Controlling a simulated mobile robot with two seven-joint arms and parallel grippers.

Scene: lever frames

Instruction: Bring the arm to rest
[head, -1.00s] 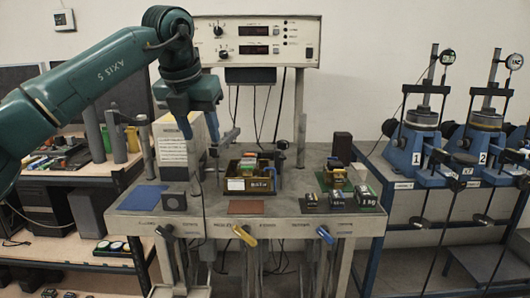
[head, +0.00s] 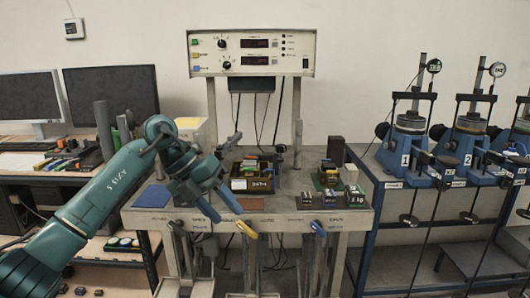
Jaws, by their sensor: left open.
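My left arm comes in from the lower left in the head view. Its teal gripper (head: 220,204) is over the front left part of the grey workbench (head: 272,206), with its fingers apart and nothing seen between them. It covers part of the bench's left side. My right gripper is not in view.
A tray of coloured blocks (head: 252,181) stands mid-bench. Dark weights (head: 330,199) sit at the front right. Levers with yellow (head: 246,229) and blue (head: 318,229) handles hang at the front edge. A control panel (head: 250,53) rises behind. Test presses (head: 408,150) stand right.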

